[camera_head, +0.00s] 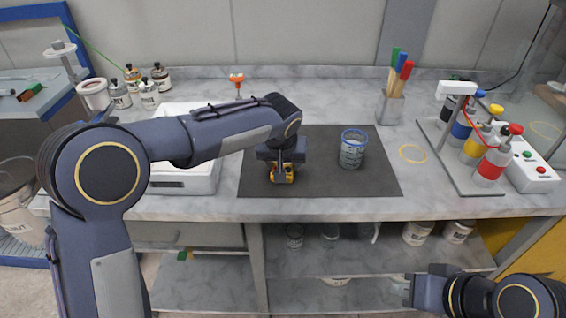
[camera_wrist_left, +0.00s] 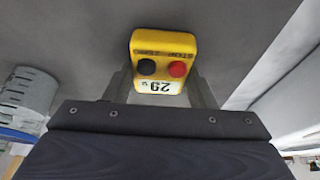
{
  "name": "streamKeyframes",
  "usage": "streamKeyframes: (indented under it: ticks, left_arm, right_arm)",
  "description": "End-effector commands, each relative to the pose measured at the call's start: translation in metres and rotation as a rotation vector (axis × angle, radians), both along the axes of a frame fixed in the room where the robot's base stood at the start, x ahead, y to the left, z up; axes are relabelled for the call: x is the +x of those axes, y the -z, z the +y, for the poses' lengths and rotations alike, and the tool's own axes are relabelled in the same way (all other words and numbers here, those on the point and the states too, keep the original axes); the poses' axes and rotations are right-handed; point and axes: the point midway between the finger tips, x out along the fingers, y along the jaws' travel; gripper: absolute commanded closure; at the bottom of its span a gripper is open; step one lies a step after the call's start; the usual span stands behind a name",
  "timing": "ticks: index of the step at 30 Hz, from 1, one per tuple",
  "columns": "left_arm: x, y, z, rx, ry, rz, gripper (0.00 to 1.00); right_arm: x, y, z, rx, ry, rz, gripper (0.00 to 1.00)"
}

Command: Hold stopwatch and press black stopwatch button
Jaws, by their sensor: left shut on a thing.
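The yellow stopwatch (camera_head: 283,174) is over the dark mat (camera_head: 340,183) in the head view. In the left wrist view the stopwatch (camera_wrist_left: 163,45) shows a black button (camera_wrist_left: 147,67), a red button (camera_wrist_left: 178,69) and a display (camera_wrist_left: 158,86) that appears to read 29, upside down. My left gripper (camera_head: 281,178) is shut on the stopwatch, with one finger on each side of it. I cannot tell whether the stopwatch touches the mat. My right gripper (camera_head: 408,290) is low at the lower right, in front of the counter and away from the stopwatch; its fingers are too unclear to judge.
A metal cup with a blue rim (camera_head: 351,150) stands on the mat to the right of my left gripper. A brush holder (camera_head: 390,107) stands behind it. A rack of coloured bottles (camera_head: 466,165) is at the right. The mat's right front part is clear.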

Motion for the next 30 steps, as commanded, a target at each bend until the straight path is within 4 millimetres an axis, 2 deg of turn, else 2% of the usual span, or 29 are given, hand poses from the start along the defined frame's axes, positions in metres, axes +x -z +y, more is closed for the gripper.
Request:
streamKeyframes:
  ticks: [28,29,30]
  left_arm:
    - [-0.0001,0.0,-0.0001,0.0,0.0,0.0,0.69]
    - [-0.0001,0.0,-0.0001,0.0,0.0,0.0,0.46]
    - [-0.0001,0.0,-0.0001,0.0,0.0,0.0,0.4]
  right_arm:
    - [0.0,0.0,0.0,0.0,0.0,0.0,1.0]
    - [0.0,0.0,0.0,0.0,0.0,0.0,1.0]
    - [0.0,0.0,0.0,0.0,0.0,0.0,1.0]
